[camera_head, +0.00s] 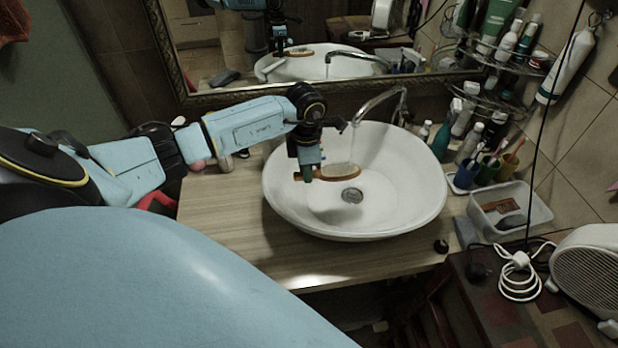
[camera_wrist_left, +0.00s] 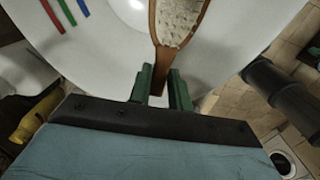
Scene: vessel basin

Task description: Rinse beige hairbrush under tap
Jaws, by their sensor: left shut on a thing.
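The beige hairbrush (camera_head: 338,171) is held over the white basin (camera_head: 415,205), its bristle side up. In the left wrist view the brush (camera_wrist_left: 178,22) points away from me, with its handle between the green fingers. My left gripper (camera_head: 306,172) is shut on the handle; in the left wrist view it (camera_wrist_left: 160,88) shows at the bottom middle. The tap (camera_head: 380,103) arches over the back of the basin, and a thin stream of water seems to fall from it near the brush head. My right gripper is not in view.
A mirror (camera_head: 225,99) stands behind the basin. Several bottles and cups stand to the right, with a clear plastic box (camera_head: 535,211) in front of them. The wooden counter (camera_head: 225,225) is mostly clear left of the basin.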

